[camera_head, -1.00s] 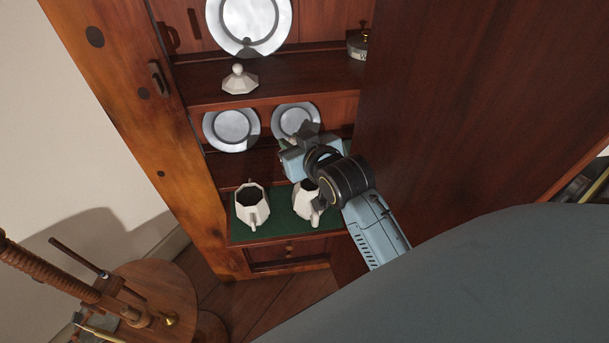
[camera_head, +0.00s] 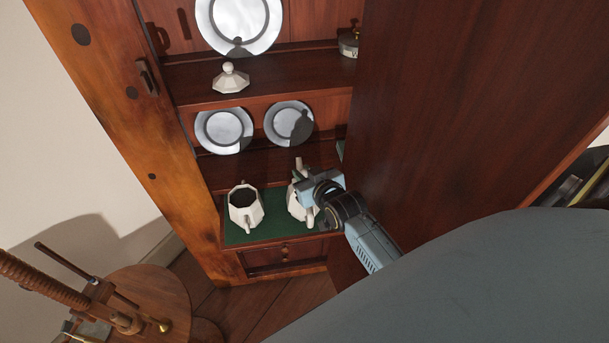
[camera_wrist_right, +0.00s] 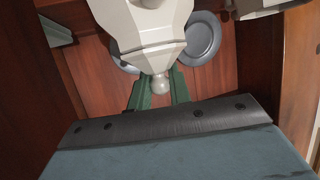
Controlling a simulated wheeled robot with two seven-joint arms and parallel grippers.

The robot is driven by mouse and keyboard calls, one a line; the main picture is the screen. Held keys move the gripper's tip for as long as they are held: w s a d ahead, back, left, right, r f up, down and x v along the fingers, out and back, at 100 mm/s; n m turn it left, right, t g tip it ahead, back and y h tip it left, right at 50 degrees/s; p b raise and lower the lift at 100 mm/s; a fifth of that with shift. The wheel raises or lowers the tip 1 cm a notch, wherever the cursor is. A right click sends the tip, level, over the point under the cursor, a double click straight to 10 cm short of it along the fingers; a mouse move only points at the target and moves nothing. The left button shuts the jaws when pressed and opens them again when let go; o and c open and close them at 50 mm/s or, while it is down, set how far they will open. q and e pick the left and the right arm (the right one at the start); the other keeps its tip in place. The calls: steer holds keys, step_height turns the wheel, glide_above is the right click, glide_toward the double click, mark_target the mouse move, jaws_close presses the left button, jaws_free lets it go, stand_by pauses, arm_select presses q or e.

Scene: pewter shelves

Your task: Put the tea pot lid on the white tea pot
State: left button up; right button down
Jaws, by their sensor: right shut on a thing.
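My right gripper (camera_head: 305,183) is shut on a round white knob (camera_wrist_right: 160,84), which I take to be that of the tea pot lid. The knob sits between its green fingers (camera_wrist_right: 160,92). The white faceted body of the tea pot (camera_wrist_right: 150,18) fills the upper middle of the right wrist view, right up against the lid. I cannot tell if the lid is fully seated. In the head view, the white tea pot (camera_head: 295,206) stands on the green mat, partly hidden by the gripper. My left gripper is not in view.
A second white pot (camera_head: 245,210), open on top, stands left of the gripper on the green mat (camera_head: 270,228). Another white lid (camera_head: 231,80) rests on the shelf above. Pewter plates (camera_head: 224,131) stand behind. A dark wooden door panel (camera_head: 440,110) rises close on the right.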

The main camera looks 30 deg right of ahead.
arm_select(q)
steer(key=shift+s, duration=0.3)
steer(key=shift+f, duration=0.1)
arm_select(e)
steer(key=shift+f, duration=0.15)
steer(key=c, duration=1.3)
jaws_free()
